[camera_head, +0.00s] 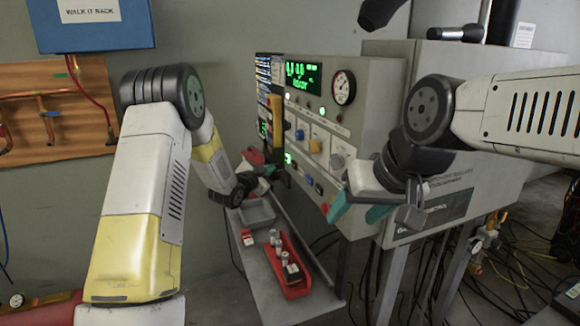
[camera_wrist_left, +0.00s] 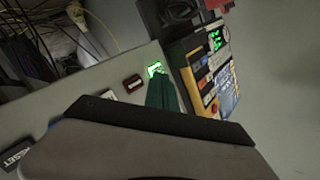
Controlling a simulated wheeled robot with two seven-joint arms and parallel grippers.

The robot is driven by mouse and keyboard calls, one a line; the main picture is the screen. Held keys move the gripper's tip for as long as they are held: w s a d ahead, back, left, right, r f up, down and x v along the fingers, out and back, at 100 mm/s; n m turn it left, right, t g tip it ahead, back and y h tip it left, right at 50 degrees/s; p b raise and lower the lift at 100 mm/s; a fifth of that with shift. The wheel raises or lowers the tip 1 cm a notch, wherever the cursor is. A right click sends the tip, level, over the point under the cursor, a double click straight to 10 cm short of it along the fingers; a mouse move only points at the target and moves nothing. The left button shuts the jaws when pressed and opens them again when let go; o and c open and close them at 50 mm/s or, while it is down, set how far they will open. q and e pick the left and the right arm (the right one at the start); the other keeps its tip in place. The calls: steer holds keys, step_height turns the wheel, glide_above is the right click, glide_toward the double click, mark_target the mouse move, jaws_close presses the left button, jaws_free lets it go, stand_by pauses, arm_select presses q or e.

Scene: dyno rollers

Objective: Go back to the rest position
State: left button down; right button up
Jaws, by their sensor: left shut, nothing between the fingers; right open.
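My left gripper (camera_head: 264,175) is small and partly hidden by its own wrist in the head view, in front of the left edge of the grey control panel (camera_head: 372,85). In the left wrist view its green fingers (camera_wrist_left: 163,93) are together with nothing between them, close to the panel face near a lit green display (camera_wrist_left: 155,69). My right gripper (camera_head: 358,210) is open and empty, its teal fingers apart in front of the panel's lower right part. Both arms are bent and reach forward towards the panel.
A grey shelf (camera_head: 262,270) below the panel holds a red tray (camera_head: 296,284) with small parts and a grey tray (camera_head: 257,213). A yellow handheld device (camera_wrist_left: 207,82) is beside the panel. Loose cables (camera_head: 440,285) lie at the lower right.

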stand_by(0.4)
arm_select(q)
steer(key=s+a+r+n+g+y, duration=0.3)
steer(key=s+a+r+n+y, duration=0.3)
steer(key=s+a+r, duration=0.65)
steer(key=s+n+g, duration=0.5)
steer(key=s+n, duration=0.1)
steer(key=s, duration=2.7)
steer(key=shift+h, duration=0.4)
